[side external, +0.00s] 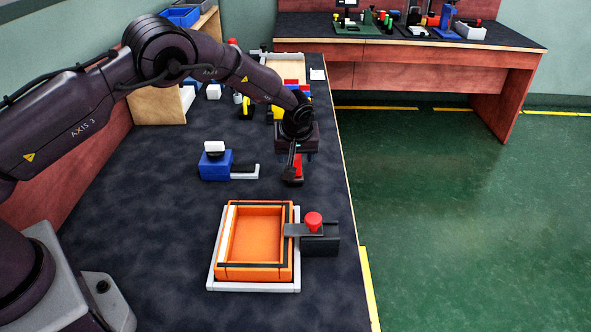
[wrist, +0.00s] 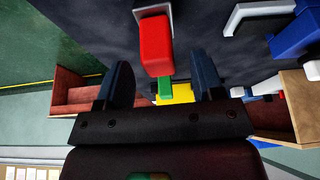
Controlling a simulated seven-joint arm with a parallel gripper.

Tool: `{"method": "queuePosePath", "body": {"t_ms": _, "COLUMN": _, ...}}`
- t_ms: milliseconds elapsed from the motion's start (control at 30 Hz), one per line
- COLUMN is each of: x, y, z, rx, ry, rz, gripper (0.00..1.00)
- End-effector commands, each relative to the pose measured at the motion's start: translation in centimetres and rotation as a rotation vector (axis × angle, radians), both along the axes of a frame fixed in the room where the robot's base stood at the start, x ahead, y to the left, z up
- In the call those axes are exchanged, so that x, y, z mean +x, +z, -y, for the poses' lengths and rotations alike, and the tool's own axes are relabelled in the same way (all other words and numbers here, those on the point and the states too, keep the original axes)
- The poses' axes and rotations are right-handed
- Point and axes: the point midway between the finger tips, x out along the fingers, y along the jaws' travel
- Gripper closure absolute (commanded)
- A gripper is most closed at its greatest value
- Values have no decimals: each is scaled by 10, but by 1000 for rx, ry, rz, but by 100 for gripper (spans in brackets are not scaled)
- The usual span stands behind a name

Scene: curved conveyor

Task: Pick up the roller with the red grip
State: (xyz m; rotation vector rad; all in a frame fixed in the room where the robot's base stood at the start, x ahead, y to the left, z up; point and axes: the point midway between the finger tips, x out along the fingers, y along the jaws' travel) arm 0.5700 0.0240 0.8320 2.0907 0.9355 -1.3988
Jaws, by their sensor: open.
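The roller's red grip (wrist: 155,45) shows at the top centre of the wrist view, with a pale part beyond it running out of the frame. In the side external view the red grip (side external: 298,165) lies on the dark table, partly hidden by my gripper. My gripper (side external: 291,174) points down over it. In the wrist view my gripper (wrist: 160,62) is open, with one dark finger on each side of the red grip's near end. I cannot tell whether a finger touches it.
A blue block (side external: 214,167) with a white bracket stands left of my gripper. An orange tray (side external: 224,272) sits in front, beside a dark block with a red knob (side external: 313,219). A green piece (wrist: 165,88) and a yellow block (wrist: 177,93) appear behind the grip. The left table surface is clear.

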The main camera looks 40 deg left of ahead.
Motion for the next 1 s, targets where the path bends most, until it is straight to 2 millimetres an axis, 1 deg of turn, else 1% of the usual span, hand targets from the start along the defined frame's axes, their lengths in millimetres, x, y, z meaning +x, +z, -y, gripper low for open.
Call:
{"method": "queuePosePath", "body": {"t_ms": 33, "x": 2, "y": -8, "z": -2, "rx": 1, "ry": 0, "rz": -1, "gripper": 38}}
{"method": "queuePosePath", "body": {"t_ms": 133, "x": 5, "y": -15, "z": -5, "rx": 1, "ry": -1, "rz": 0, "gripper": 38}}
{"method": "queuePosePath", "body": {"t_ms": 367, "x": 5, "y": -17, "z": -5, "rx": 1, "ry": -2, "rz": 2, "gripper": 38}}
{"method": "queuePosePath", "body": {"t_ms": 400, "x": 5, "y": -17, "z": -5, "rx": 1, "ry": -1, "rz": 2, "gripper": 41}}
{"method": "queuePosePath", "body": {"t_ms": 467, "x": 5, "y": -17, "z": -5, "rx": 0, "ry": -1, "rz": 1, "gripper": 54}}
{"method": "queuePosePath", "body": {"t_ms": 500, "x": 5, "y": -17, "z": -5, "rx": 0, "ry": -1, "rz": 1, "gripper": 64}}
{"method": "queuePosePath", "body": {"t_ms": 567, "x": 5, "y": -17, "z": -5, "rx": 0, "ry": -1, "rz": 1, "gripper": 77}}
{"method": "queuePosePath", "body": {"t_ms": 600, "x": 5, "y": -17, "z": -5, "rx": 0, "ry": -1, "rz": 1, "gripper": 87}}
{"method": "queuePosePath", "body": {"t_ms": 633, "x": 5, "y": -17, "z": -5, "rx": 0, "ry": -1, "rz": 1, "gripper": 93}}
{"method": "queuePosePath", "body": {"t_ms": 667, "x": 5, "y": -17, "z": -5, "rx": 0, "ry": -1, "rz": 1, "gripper": 95}}
{"method": "queuePosePath", "body": {"t_ms": 900, "x": 6, "y": -16, "z": -5, "rx": 1, "ry": -2, "rz": 2, "gripper": 95}}
{"method": "queuePosePath", "body": {"t_ms": 1000, "x": 6, "y": -13, "z": -5, "rx": 1, "ry": -2, "rz": 2, "gripper": 95}}
